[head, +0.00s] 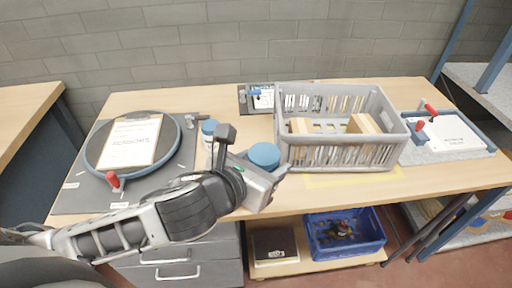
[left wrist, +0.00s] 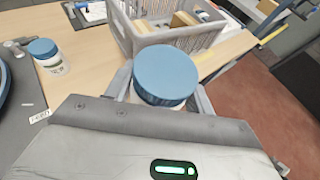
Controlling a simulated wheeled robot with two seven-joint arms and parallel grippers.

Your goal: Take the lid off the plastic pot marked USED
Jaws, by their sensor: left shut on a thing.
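A round blue lid (head: 265,155) shows at the tip of my left gripper (head: 273,174), over the front edge of the table. In the left wrist view the blue lid (left wrist: 166,75) sits between the two fingers, and a little of a white pot shows under it. The left gripper is shut on this pot; the fingertips are partly hidden by the lid. A second white pot with a blue lid (head: 209,127) stands upright behind my left wrist; it also shows at the left of the left wrist view (left wrist: 46,56). I cannot read a USED marking. My right gripper is not in view.
A grey crate (head: 340,155) with wooden blocks stands right behind the held pot. A dark board with a round tray and clipboard (head: 130,145) lies at the left. A white panel with red handles (head: 450,135) is at the right. A blue bin (head: 345,232) is below.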

